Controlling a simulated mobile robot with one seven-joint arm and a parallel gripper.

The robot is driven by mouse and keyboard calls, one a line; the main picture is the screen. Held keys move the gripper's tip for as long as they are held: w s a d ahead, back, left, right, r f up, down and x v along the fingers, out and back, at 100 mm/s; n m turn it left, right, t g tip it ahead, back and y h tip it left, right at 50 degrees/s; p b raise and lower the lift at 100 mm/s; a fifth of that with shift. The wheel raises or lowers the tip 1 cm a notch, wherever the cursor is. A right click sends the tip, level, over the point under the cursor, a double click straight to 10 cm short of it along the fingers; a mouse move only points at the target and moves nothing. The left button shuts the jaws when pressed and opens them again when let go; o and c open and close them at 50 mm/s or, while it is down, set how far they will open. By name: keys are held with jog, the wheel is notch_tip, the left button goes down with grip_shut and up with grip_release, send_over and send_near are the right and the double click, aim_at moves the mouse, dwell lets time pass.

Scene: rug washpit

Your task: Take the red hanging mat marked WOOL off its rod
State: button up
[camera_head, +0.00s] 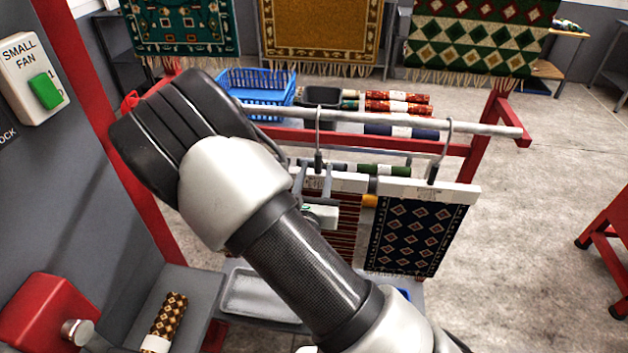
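The red mat (347,226) with dark stripes hangs from a white hanger bar on the grey rod (385,121). My arm hides its left and lower parts, and I cannot read a WOOL mark on it. Its hook (318,130) goes up over the rod and has a dark neck below. My gripper (313,170) is at the top of this hanger, fingers pointing away from me. The two grey fingers stand apart, with the neck appearing between or just behind them. I cannot tell whether they touch it.
A navy diamond-patterned mat (412,236) hangs close on the right. Behind are rolled rugs (398,102), a blue basket (256,92) and large hanging rugs. A grey panel with a green SMALL FAN switch (46,91) stands left.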

aim_at(318, 151)
jog(key=shift+w+d, duration=0.2)
jog(key=shift+w, duration=0.85)
jog(key=shift+w+d, duration=0.2)
jog(key=shift+w, duration=0.85)
grip_shut()
jog(key=shift+r, duration=0.15)
jog(key=shift+r+p, duration=1.9)
jog(key=shift+r, duration=0.25)
jog(key=shift+s, duration=0.1)
